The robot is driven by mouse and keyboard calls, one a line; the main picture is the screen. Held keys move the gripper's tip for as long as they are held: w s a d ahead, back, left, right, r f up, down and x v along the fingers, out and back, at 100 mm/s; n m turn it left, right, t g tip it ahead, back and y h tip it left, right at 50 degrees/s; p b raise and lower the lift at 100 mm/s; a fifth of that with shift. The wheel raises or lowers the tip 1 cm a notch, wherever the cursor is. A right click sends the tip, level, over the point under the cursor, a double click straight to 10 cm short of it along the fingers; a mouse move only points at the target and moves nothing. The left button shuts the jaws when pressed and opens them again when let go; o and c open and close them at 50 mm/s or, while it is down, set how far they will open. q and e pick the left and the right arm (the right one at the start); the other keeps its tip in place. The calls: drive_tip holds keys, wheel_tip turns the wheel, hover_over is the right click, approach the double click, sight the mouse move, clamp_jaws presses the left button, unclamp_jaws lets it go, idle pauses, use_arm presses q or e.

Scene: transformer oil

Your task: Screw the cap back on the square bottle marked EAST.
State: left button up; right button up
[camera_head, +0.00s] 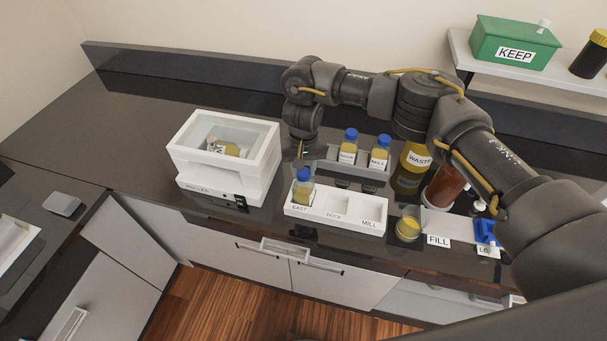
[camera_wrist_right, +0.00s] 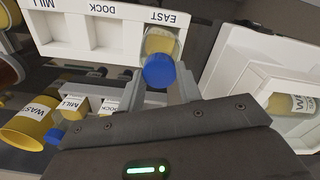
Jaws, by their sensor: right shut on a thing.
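The square EAST bottle (camera_head: 303,193) holds yellow oil and stands in the EAST slot at the left end of the white tray (camera_head: 342,226). It also shows in the right wrist view (camera_wrist_right: 160,42). A blue cap (camera_wrist_right: 160,71) sits at the bottle's mouth; it also shows in the head view (camera_head: 304,174). I cannot tell how far it is screwed down. My right gripper (camera_wrist_right: 159,84) is shut on the cap, with a finger on either side. In the head view this gripper (camera_head: 302,155) comes down from above the bottle. My left gripper is not in view.
Two blue-capped bottles (camera_head: 379,158) stand in a grey rack behind the tray. A yellow WASTE jar (camera_head: 416,157), a beaker (camera_head: 408,227) and a brown bottle (camera_head: 443,187) stand to the right. A white box (camera_head: 226,187) stands left. The tray's DOCK and MILL slots look empty.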

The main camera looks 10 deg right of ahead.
drive_tip(key=shift+m, duration=0.9)
drive_tip(key=o, duration=1.2)
drive_tip(key=shift+c, duration=0.2)
